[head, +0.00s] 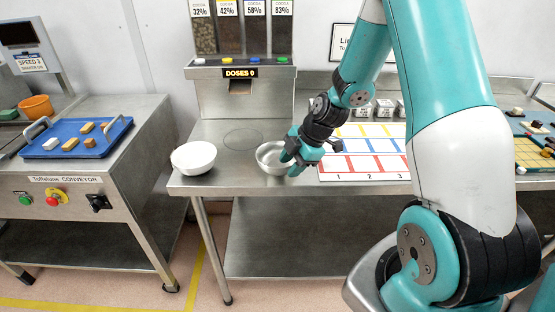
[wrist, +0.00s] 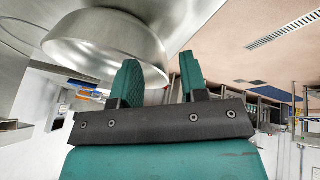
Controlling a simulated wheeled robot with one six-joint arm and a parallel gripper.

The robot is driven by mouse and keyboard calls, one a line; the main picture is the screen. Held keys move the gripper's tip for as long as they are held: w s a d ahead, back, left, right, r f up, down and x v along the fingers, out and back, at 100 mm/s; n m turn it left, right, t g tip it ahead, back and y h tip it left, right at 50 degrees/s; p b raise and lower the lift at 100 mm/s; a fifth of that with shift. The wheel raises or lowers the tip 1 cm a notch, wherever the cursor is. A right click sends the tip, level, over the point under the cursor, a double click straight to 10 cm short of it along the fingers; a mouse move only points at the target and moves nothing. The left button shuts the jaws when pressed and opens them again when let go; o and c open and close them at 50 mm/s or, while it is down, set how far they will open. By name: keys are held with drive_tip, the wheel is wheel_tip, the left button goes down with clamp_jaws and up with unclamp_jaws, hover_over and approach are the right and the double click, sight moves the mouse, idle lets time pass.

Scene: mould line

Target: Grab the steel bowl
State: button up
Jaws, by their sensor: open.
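The steel bowl (head: 268,157) stands upright on the steel table, partly hidden by my gripper in the head view. In the wrist view the bowl (wrist: 100,38) is large and close, with its side at the left fingertip. My gripper (head: 291,162) is at the bowl's right side. In the wrist view my gripper (wrist: 160,78) has its two green fingers apart, with nothing clearly held between them. The left finger overlaps the bowl's rim in the picture; I cannot tell whether it touches.
A white bowl (head: 194,157) stands to the left on the same table (head: 222,182). A cocoa dispenser (head: 240,88) stands behind. A numbered board (head: 365,176) lies just right of my gripper. A conveyor with a blue tray (head: 75,153) stands at the left, across a floor gap.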

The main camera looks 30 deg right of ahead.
drive_tip(key=shift+x, duration=1.1)
clamp_jaws()
drive_tip(key=shift+r, duration=0.15)
